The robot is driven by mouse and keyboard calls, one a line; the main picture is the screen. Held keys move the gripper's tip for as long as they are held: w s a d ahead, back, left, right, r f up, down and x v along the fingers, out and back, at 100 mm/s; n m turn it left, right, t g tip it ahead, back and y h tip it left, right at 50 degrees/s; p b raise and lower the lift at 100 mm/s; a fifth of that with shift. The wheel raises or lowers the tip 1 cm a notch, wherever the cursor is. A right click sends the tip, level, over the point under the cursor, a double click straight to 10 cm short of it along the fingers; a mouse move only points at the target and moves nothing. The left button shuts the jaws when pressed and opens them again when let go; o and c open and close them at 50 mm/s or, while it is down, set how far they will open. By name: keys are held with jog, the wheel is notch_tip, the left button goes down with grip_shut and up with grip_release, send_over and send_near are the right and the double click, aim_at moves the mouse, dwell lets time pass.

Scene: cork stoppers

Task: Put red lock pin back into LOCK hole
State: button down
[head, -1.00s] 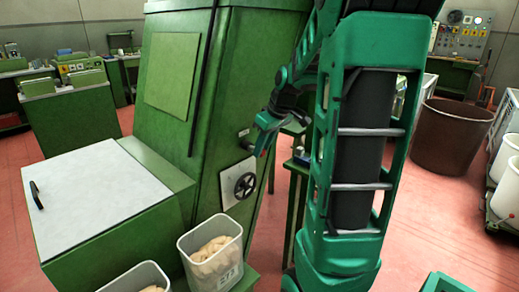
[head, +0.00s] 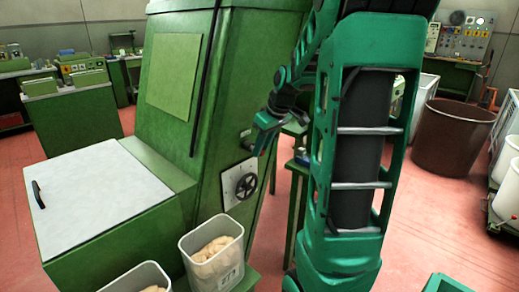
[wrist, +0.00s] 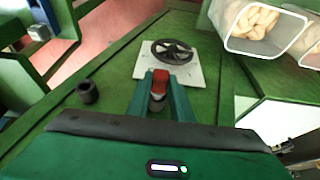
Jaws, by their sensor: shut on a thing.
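The red lock pin (wrist: 160,77) is between the fingertips of my gripper (wrist: 158,92) in the wrist view, with a red top and a pale metal part below it. My gripper is shut on it. The pin appears just short of the white plate (wrist: 142,68) that carries a black handwheel (wrist: 172,52). I cannot make out the LOCK hole or any lettering on the plate. In the head view my gripper (head: 260,146) is beside the green machine's side panel, above the handwheel (head: 246,186); the pin is hidden there.
A dark round knob (wrist: 87,92) sticks out of the green machine (head: 228,110) beside my gripper. Bins of pale stoppers (head: 212,255) stand low in front of the machine. A brown tub (head: 452,138) stands on the floor at right.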

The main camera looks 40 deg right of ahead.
jog(key=shift+w, duration=0.55)
jog(key=c, duration=1.5)
grip_release()
jog(key=v, duration=1)
jog(key=shift+s+r, duration=0.1)
jog(key=shift+r, duration=0.25)
jog(key=s+a+f+m+g, duration=0.1)
jog(key=s+a+f+m, duration=0.1)
jog(key=s+a+f, duration=0.2)
jog(key=s+a+f+m+g, duration=0.2)
jog(key=s+a+f, duration=0.3)
jog(key=s, duration=0.6)
jog(key=s+a+f+m+g, duration=0.1)
jog(key=s+a+f+m, duration=0.2)
jog(key=s, duration=0.4)
jog(key=shift+s+a+f+g, duration=0.3)
jog(key=shift+s+a+f, duration=0.1)
jog(key=shift+a+f, duration=0.35)
